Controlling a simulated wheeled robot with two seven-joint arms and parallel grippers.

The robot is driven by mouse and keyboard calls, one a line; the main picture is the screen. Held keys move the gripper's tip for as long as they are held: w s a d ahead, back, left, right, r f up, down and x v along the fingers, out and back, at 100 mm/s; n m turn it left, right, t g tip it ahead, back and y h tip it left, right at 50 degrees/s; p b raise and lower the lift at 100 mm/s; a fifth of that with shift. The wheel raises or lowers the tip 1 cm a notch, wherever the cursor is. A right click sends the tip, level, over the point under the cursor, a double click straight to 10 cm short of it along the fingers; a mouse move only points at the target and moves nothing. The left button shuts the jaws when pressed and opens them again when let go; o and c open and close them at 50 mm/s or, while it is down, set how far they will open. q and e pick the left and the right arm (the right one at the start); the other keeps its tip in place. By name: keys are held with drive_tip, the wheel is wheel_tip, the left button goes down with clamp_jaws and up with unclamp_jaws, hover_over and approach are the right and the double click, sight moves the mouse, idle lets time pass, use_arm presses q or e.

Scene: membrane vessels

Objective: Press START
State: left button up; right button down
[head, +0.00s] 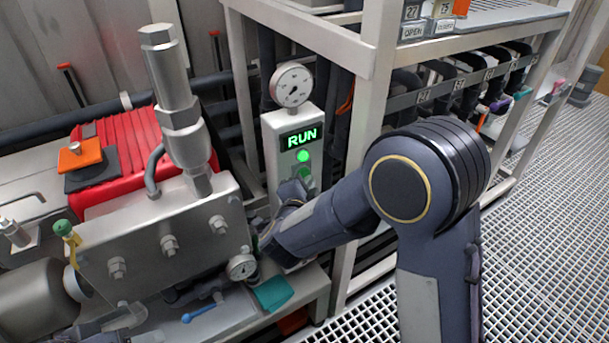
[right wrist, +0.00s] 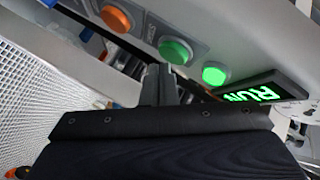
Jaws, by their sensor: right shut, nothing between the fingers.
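The control box (head: 275,150) stands upright and its display (head: 301,137) reads RUN in green; the display also shows in the right wrist view (right wrist: 258,93). Below it a round green lamp (head: 303,156) glows, also in the right wrist view (right wrist: 213,75). The green button (head: 304,172) is partly hidden by my right gripper (head: 291,190) in the head view. In the right wrist view the green button (right wrist: 175,50) is clear, and the shut, empty fingers (right wrist: 158,72) are close to it. I cannot tell whether they touch it. My left gripper is out of view.
An orange button (right wrist: 115,17) sits farther along the panel. A round gauge (head: 292,85) tops the box. A steel block with bolts (head: 165,240) and a red ribbed part (head: 130,150) stand left. A white frame post (head: 362,150) rises close right of the box.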

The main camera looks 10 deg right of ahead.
drive_tip(key=shift+s, duration=0.25)
drive_tip(key=shift+d, duration=0.1)
drive_tip(key=s, duration=0.1)
drive_tip(key=s+d, duration=0.1)
drive_tip(key=s, duration=0.2)
drive_tip(key=shift+s+d+b, duration=0.35)
drive_tip(key=shift+b, duration=0.05)
idle(0.7)
